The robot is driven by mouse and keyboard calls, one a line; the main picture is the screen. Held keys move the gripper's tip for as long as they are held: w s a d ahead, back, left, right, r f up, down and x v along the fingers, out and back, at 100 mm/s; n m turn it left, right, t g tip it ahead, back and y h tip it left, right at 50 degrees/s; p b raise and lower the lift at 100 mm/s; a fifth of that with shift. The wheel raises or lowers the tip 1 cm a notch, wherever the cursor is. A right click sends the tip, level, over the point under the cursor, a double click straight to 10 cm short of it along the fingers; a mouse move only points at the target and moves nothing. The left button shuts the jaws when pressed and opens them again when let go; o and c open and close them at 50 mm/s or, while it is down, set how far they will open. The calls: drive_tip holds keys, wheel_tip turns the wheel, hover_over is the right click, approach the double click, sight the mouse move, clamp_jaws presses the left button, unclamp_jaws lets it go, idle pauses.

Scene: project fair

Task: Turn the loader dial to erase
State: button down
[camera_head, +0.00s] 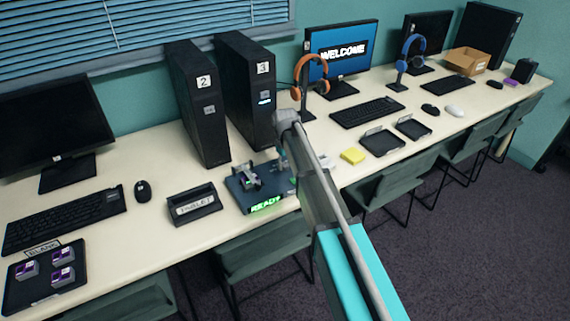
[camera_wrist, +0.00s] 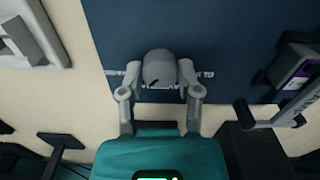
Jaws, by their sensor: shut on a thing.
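The loader (camera_head: 238,190) is a dark blue board on the desk with a green READY display (camera_head: 266,203) at its front. In the wrist view its blue plate (camera_wrist: 225,28) carries a round grey dial (camera_wrist: 159,65). My gripper (camera_wrist: 160,82) is shut on the dial, one finger on each side. A dark mark shows on the dial's lower left. White lettering beside the dial is mostly covered by the fingers, so the setting cannot be read. A purple-labelled cartridge (camera_wrist: 294,68) sits at the right in that view, near a grey lever. In the head view my arm hides the dial.
A tray (camera_head: 200,207) stands left of the loader. A BLANK tray (camera_head: 25,290) with purple cartridges lies at the front left. Computer towers 2 (camera_head: 200,110) and 3 (camera_head: 246,90) stand behind. A yellow pad (camera_head: 352,156) and two dark trays lie to the right. Chairs line the front edge.

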drive_tip(key=m, duration=0.5)
drive_tip(key=shift+m, duration=0.3)
idle(0.4)
drive_tip(key=shift+c, duration=1.5)
unclamp_jaws()
